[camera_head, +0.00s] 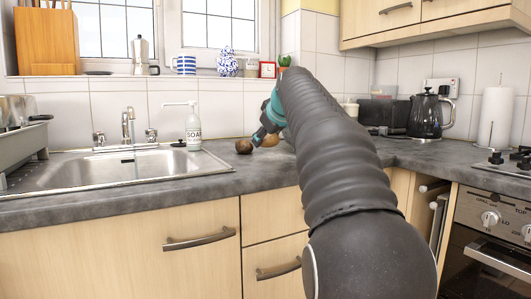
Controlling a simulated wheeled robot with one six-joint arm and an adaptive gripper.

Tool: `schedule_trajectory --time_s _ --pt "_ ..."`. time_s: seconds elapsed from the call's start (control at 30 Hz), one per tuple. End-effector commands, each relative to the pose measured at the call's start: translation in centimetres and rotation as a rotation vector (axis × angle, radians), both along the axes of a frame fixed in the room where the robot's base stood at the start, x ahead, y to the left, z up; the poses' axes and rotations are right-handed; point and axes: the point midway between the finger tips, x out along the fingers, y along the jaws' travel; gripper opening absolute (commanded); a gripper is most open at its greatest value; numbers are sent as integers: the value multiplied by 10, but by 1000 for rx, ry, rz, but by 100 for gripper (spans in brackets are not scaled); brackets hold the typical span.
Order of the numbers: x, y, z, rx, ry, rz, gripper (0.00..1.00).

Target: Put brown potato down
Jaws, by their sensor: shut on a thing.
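A dark brown potato (244,146) is at the worktop's back part, right of the sink, just at the lower left of my gripper's tip. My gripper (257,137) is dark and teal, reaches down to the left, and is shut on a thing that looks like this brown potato. The contact is small and partly hidden. A second brownish round thing (270,141) shows just right of the fingertips, partly behind them. I cannot tell whether the held potato touches the worktop.
A steel sink (110,178) with a tap (128,127) lies at left, a soap bottle (193,128) at its back right corner. A kettle (428,113) and paper roll (494,118) stand at right. The grey worktop (225,183) is clear in front of the potato.

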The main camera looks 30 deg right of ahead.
Motion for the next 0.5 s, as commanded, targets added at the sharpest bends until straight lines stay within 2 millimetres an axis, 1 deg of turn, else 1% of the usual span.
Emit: schedule_trajectory --time_s 0.07,0.17,0.3,0.4,0.5 --pt "5 1 -2 -1 -1 0 15" --pt "6 2 -10 0 -1 0 15" --pt "5 2 -30 1 0 -1 15" --pt "6 2 -40 0 -1 -1 15" --pt "6 2 -44 1 -2 -1 15"
